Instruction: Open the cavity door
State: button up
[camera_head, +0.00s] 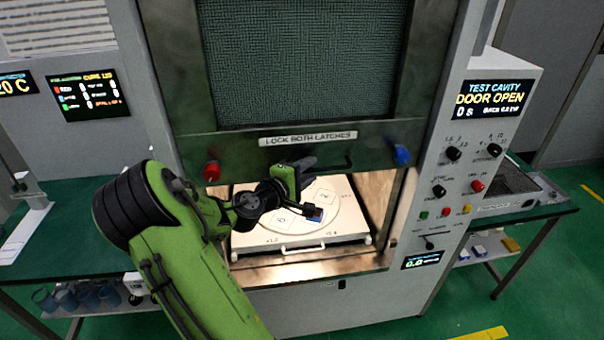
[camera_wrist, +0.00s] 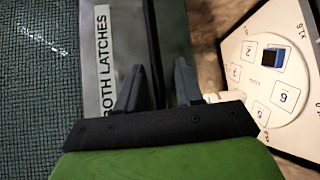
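The cavity door (camera_head: 310,60) is a framed panel with a dark mesh window. It stands raised, and its lower edge hangs above a lit cavity opening. A label reading "LOCK BOTH LATCHES" (camera_head: 308,138) is on its lower rail and shows in the wrist view (camera_wrist: 103,60). A dark handle (camera_head: 345,164) is partly visible below the label. A red latch knob (camera_head: 212,171) is at left, a blue one (camera_head: 402,155) at right. My gripper (camera_head: 306,164) is at the door's lower edge. In the wrist view its fingers (camera_wrist: 158,88) are apart, with the lower rail behind them. Contact is unclear.
A white tray (camera_head: 258,239) with a round numbered plate and a small blue block (camera_head: 315,215) sits in the cavity. The control panel display (camera_head: 493,98) reads "DOOR OPEN". Green benches (camera_head: 80,228) flank the machine.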

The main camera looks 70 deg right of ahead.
jog(key=b+v, duration=0.1)
jog(key=v, duration=1.4)
jog(key=shift+a+b, duration=0.35)
jog(key=shift+w, duration=0.1)
